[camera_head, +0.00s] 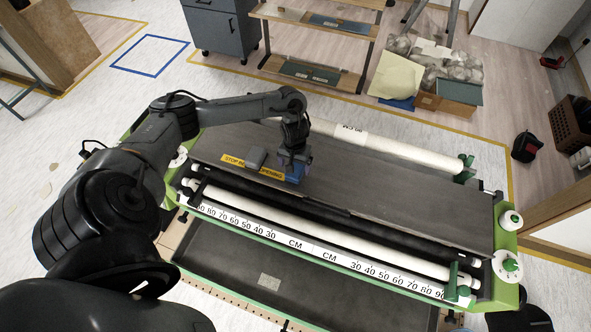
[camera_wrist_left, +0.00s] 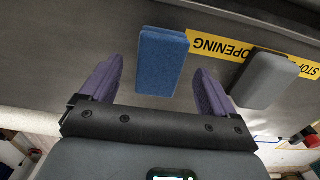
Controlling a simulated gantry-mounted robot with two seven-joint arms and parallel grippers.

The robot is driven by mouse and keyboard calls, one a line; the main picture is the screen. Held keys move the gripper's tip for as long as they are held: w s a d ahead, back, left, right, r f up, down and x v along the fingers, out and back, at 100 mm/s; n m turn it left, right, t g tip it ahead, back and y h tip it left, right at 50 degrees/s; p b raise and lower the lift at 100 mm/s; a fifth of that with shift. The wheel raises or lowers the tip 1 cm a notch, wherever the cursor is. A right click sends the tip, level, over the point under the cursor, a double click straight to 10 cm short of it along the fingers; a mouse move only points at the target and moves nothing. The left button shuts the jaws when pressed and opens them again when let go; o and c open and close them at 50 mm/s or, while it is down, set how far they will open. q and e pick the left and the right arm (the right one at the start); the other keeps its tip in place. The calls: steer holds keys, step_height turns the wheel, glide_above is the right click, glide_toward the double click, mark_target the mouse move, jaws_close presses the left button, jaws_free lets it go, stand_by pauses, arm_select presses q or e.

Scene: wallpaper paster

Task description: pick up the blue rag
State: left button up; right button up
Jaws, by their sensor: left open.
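The blue rag (camera_wrist_left: 161,62) is a small blue block lying on the grey top of the wallpaper paster. In the head view the rag (camera_head: 295,174) shows just below my left gripper (camera_head: 294,156). In the left wrist view my left gripper (camera_wrist_left: 158,88) is open, with one purple finger on each side of the rag. The fingers look apart from it, with the rag's near end reaching between the fingertips. My right gripper is not in view.
A grey block (camera_head: 255,158) lies close left of the rag, by a yellow warning label (camera_head: 236,163); the block also shows in the left wrist view (camera_wrist_left: 264,80). A white paper roll (camera_head: 385,148) lies along the back. The machine's top (camera_head: 420,195) is clear to the right.

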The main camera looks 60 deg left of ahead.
arm_select(q)
steer(key=shift+f, duration=1.45)
steer(key=c, duration=1)
steer(key=shift+c, duration=0.2)
steer(key=shift+r, duration=0.1)
steer(key=shift+r, duration=0.75)
step_height(320, 180, up, 3)
steer(key=shift+f, duration=0.1)
steer(key=d+r+p, duration=0.2)
steer(key=d+r, duration=0.1)
steer(key=d, duration=0.3)
steer(key=w+d+r+p, duration=0.1)
steer(key=d+r+p, duration=0.1)
steer(key=d, duration=0.3)
steer(key=shift+w+d+r, duration=0.15)
steer(key=shift+d+r, duration=0.2)
steer(key=shift+r, duration=0.45)
